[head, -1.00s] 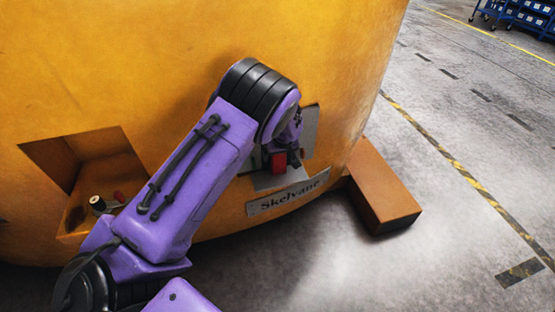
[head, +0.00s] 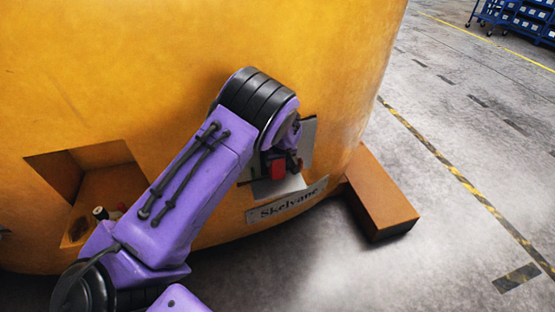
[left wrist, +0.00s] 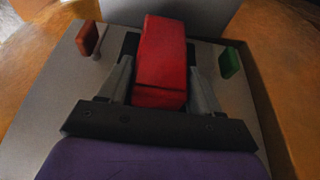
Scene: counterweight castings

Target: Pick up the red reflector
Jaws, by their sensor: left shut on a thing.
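The red reflector (left wrist: 162,60) is a red block between the two fingers of my left gripper (left wrist: 162,85) in the left wrist view. The fingers are shut on its two sides. In the head view the red reflector (head: 278,170) shows at the end of my left arm, in front of a grey metal plate (head: 272,189) on the yellow casting (head: 200,45). I cannot tell whether the reflector touches the plate. My left gripper (head: 284,163) is partly hidden by the wrist in the head view. My right gripper is not in view.
A small dark red piece (left wrist: 88,38) and a green piece (left wrist: 230,62) sit on the plate's sides. A "Skelvane" nameplate (head: 287,204) is below. A recess (head: 110,183) holds small items. A brown block (head: 383,200) juts out at right.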

